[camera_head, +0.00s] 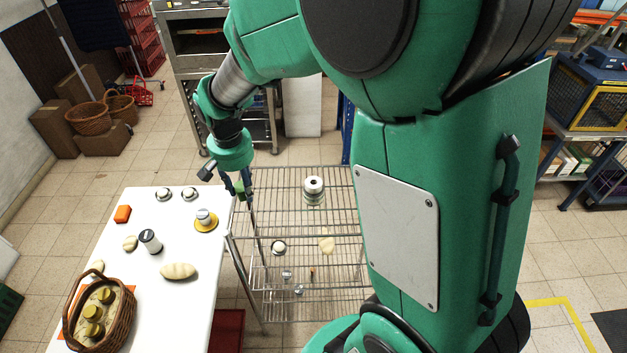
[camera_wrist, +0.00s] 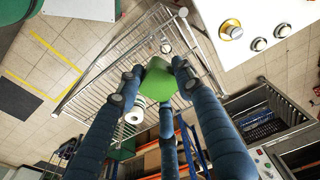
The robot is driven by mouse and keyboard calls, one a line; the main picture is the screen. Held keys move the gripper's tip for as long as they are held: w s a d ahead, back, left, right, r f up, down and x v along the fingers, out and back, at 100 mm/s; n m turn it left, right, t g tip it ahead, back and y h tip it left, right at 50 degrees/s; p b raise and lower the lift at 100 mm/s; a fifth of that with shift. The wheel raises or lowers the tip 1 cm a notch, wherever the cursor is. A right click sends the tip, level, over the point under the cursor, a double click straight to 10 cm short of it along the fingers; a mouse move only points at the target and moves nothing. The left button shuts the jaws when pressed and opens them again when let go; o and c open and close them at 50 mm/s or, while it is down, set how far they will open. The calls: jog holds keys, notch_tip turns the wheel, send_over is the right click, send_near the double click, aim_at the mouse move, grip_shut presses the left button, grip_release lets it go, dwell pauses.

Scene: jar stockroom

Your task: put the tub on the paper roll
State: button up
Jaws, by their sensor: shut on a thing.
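My gripper (camera_head: 241,191) is above the gap between the white table's right edge and the wire rack. In the wrist view its blue fingers (camera_wrist: 157,82) are shut on a green tub (camera_wrist: 158,79). The tub also shows as a small green patch in the head view (camera_head: 239,190), mostly hidden by the fingers. The paper roll (camera_head: 314,187), white with a dark centre hole, stands upright on the rack's top shelf, to the right of my gripper and apart from it. It also shows in the wrist view (camera_wrist: 134,116), beside the left finger. Its top looks bare.
The wire rack (camera_head: 290,178) has lower shelves with small items. The top shelf around the roll is clear.

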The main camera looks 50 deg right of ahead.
jog(key=s+d+m+p, duration=0.4)
jog(key=s+d+m, duration=0.1)
jog(key=s+d, duration=1.05)
jog(key=f, duration=0.3)
jog(key=s+f, duration=0.1)
jog(key=f, duration=0.1)
jog(key=shift+f+b, duration=0.2)
jog(key=shift+b, duration=0.1)
jog(key=p, duration=0.2)
send_over(314, 181)
jog(key=shift+a+f, duration=0.1)
jog(key=shift+f, duration=0.6)
jog(key=shift+s, duration=0.1)
jog(key=shift+f+p, duration=0.45)
jog(key=shift+f, duration=1.3)
jog(key=shift+f, duration=0.15)
